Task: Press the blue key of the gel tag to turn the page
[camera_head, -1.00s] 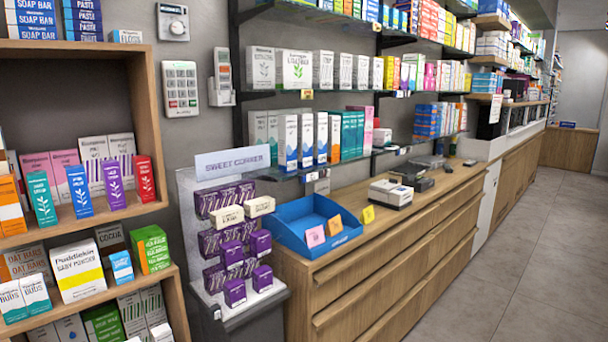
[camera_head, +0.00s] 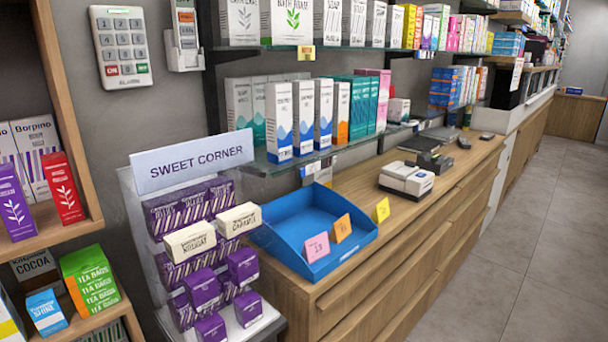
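I cannot make out a gel tag with a blue key for certain. A small yellow tag (camera_head: 305,53) hangs on the upper glass shelf's edge. A small pale tag (camera_head: 311,168) hangs on the lower glass shelf's edge, below the blue-and-white boxes (camera_head: 303,118). Their print and any keys are too small to read. Neither of my grippers is in view.
A wooden counter (camera_head: 345,276) runs back to the right. A Sweet Corner stand (camera_head: 192,163) is in front at left. Grey floor (camera_head: 530,220) is open at right.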

